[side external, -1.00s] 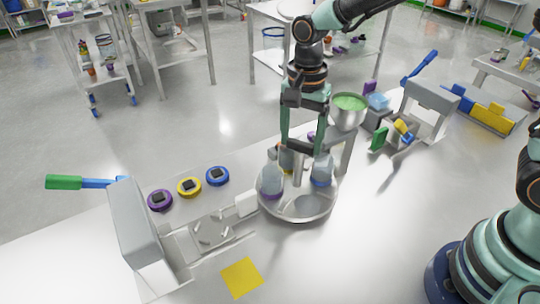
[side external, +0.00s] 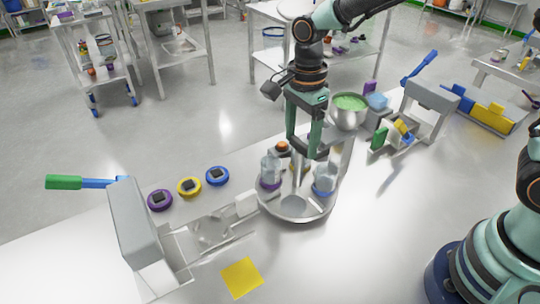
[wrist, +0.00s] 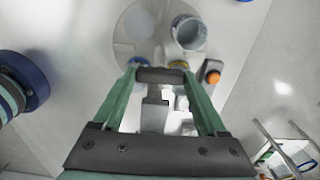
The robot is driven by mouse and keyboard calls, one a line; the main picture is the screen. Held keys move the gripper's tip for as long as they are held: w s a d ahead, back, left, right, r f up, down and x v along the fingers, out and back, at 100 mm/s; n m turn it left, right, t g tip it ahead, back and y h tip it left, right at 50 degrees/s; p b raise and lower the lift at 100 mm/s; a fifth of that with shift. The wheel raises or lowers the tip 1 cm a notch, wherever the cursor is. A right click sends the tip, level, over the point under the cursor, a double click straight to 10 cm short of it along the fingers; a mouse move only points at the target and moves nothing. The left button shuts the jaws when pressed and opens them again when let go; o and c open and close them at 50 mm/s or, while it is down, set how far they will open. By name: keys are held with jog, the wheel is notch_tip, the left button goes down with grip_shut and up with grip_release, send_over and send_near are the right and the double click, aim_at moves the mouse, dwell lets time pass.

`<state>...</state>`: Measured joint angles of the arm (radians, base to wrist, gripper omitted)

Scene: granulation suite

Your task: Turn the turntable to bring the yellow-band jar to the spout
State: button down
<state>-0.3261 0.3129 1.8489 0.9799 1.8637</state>
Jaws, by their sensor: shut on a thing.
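The round metal turntable (side external: 293,209) stands on the bench with jars on it. The purple-band jar (side external: 270,172) is at its left and the blue-band jar (side external: 325,179) at its right. A yellowish band (side external: 299,168) shows between them at the back, partly hidden by my gripper. My gripper (side external: 303,153) points down over the turntable, its fingers shut on a dark bar (wrist: 160,75) in the wrist view. That view also shows the turntable disc (wrist: 133,22) and an open jar (wrist: 188,33). I cannot clearly make out the spout.
An orange-topped knob (side external: 282,146) stands behind the turntable. A bowl of green material (side external: 349,103) stands at the back right. Purple, yellow and blue lids (side external: 189,187) lie left of the turntable. A yellow square (side external: 241,278) lies in front; the bench right of it is clear.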

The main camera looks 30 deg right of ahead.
jog(key=shift+r+m, duration=0.15)
jog(key=shift+m, duration=4.55)
grip_release()
notch_tip(320, 180, up, 12)
jog(key=shift+d, duration=0.1)
